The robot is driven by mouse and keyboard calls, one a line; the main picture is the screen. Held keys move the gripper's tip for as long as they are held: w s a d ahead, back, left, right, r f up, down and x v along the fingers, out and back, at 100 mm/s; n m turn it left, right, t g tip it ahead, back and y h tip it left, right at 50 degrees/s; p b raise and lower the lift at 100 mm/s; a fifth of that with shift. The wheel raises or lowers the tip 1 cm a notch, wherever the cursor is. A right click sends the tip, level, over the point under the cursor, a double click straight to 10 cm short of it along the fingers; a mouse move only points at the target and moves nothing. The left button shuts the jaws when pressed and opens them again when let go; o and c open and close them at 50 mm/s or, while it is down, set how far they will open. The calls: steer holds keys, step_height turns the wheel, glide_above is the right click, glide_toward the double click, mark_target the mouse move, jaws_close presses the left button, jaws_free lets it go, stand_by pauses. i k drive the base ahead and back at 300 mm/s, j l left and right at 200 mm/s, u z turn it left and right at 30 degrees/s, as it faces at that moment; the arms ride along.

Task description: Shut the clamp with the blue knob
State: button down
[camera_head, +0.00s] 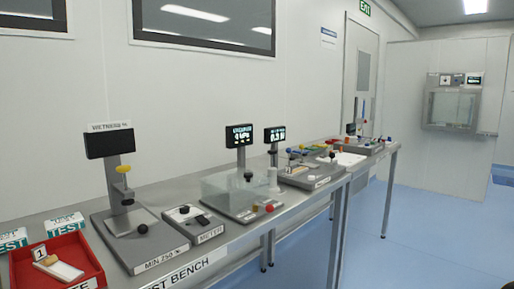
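No clamp can be made out clearly. Small blue spots show on a grey fixture (312,178) in the middle of the long bench, among other coloured knobs. Another cluster of small coloured parts sits on a farther fixture (362,148) near the bench's far end. At this size I cannot tell which blue part is the clamp's knob, or whether the clamp is open or shut. My gripper and arm are not in view.
The steel bench (225,255) runs along the left wall. On it stand a red tray (84,283), a black-display stand (109,143) with a yellow knob, a meter (205,233) and a clear chamber (222,190). The blue floor (420,240) to the right is clear.

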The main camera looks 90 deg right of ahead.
mark_target(288, 150)
steer(key=k+l+z, duration=0.1)
steer(key=z, duration=2.7)
steer(key=i+l+z, duration=0.3)
steer(key=i+z, duration=0.15)
steer(key=i, duration=0.2)
steer(key=i+z, duration=0.4)
steer(key=i, duration=0.25)
steer(key=i+j, duration=0.1)
steer(key=j, duration=0.2)
steer(key=i+j, duration=0.1)
steer(key=j, duration=0.25)
steer(key=i+j, duration=0.1)
steer(key=j, duration=0.2)
steer(key=i+j, duration=0.1)
steer(key=j, duration=0.25)
